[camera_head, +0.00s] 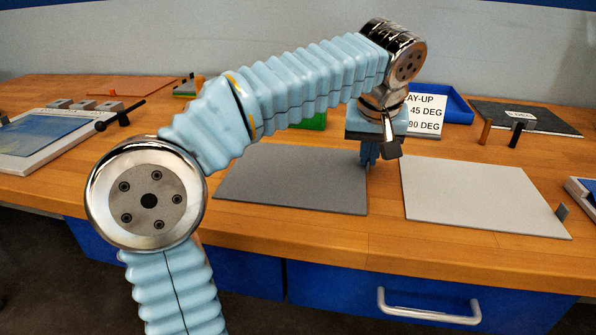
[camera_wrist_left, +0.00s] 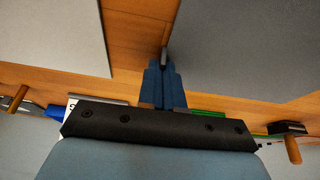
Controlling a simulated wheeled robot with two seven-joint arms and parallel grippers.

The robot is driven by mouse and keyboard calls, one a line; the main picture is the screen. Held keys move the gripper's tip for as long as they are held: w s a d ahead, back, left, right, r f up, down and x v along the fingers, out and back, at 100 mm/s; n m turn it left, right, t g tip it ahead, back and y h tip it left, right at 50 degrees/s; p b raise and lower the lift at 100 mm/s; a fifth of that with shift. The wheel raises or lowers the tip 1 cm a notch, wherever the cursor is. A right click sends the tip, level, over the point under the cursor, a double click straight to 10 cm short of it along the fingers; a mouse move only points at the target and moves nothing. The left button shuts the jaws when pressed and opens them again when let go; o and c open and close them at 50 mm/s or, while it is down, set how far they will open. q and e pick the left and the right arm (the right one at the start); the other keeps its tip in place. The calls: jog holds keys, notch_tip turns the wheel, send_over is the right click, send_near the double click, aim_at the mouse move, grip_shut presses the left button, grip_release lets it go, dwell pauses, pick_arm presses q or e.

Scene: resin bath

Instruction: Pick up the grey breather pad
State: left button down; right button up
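The grey breather pad (camera_head: 295,185) appears to be the flat dark grey sheet on the wooden bench. In the left wrist view it fills the upper right (camera_wrist_left: 245,45). A small dark upright tab (camera_wrist_left: 165,57) shows at its edge. My left gripper (camera_head: 368,163) points down at the pad's right edge. In the left wrist view its blue fingers (camera_wrist_left: 164,72) are close together, with their tips at the tab. Whether they are closed on the tab or just around it, I cannot tell. The pad lies flat. My right gripper is not in view.
A light grey sheet (camera_head: 480,197) with a small tab (camera_head: 562,211) lies just right, across a bare wood strip. Behind stand a lay-up sign (camera_head: 428,112), a blue tray (camera_head: 455,107) and a green object (camera_head: 312,121). A dark mat (camera_head: 550,122) lies back right, a framed board (camera_head: 30,150) left.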

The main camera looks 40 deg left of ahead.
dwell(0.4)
pick_arm(q)
notch_tip(320, 180, up, 3)
jog(key=s+a+r, duration=0.7)
jog(key=s+r, duration=0.3)
jog(key=s, duration=0.2)
jog(key=shift+s, duration=0.15)
jog(key=shift+d, duration=0.1)
